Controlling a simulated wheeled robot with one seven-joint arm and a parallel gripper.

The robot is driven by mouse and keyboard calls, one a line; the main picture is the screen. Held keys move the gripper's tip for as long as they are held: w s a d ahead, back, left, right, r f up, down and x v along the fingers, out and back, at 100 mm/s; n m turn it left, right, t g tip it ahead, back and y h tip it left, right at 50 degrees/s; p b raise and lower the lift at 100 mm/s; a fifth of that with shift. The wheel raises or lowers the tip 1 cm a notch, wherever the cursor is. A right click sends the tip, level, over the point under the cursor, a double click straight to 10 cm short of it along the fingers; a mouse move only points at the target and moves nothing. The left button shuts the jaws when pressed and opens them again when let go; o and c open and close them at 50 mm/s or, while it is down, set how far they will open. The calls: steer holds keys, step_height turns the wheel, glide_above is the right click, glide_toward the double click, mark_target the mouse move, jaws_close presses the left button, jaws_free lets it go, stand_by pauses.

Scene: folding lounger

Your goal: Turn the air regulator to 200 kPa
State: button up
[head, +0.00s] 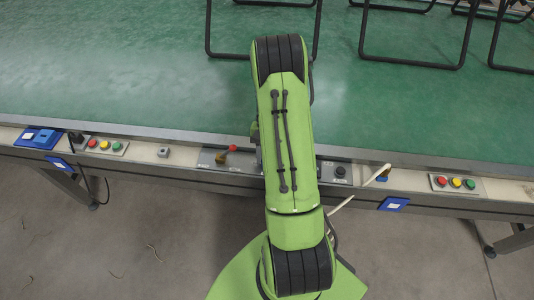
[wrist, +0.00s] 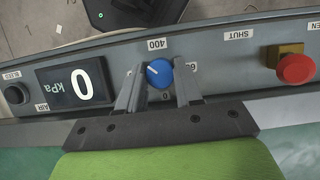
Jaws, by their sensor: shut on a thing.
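The blue regulator knob (wrist: 159,73) sits on the grey panel in the wrist view, with a white pointer line aimed up and left in the picture. Labels around it read 400 above, 0 below and a partly hidden number starting with 6 at the right. My gripper (wrist: 158,78) has one finger on each side of the knob and is shut on it. The dark pressure display (wrist: 73,84) left of the knob reads 0 kPa. In the head view my arm hides the knob and my gripper.
A red knob on a brass valve (wrist: 295,66) stands right of my gripper, near a SHUT label. A black bleed knob (wrist: 16,95) is at the far left. In the head view, button boxes (head: 103,146) (head: 456,183) line the green table's (head: 130,90) front edge; black frames stand on it.

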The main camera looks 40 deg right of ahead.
steer(key=n+g+h+p, duration=0.1)
steer(key=n, duration=0.3)
steer(key=shift+w+a, duration=0.1)
steer(key=shift+a, duration=0.05)
steer(key=shift+n+g+h+p, duration=0.35)
steer(key=shift+n+h, duration=0.65)
steer(key=shift+n, duration=1.2)
steer(key=o, duration=1)
steer(key=p+v, duration=0.4)
steer(key=v, duration=1.1)
steer(key=shift+w+a+r, duration=0.1)
steer(key=shift+w+r, duration=0.05)
steer(key=shift+r, duration=0.25)
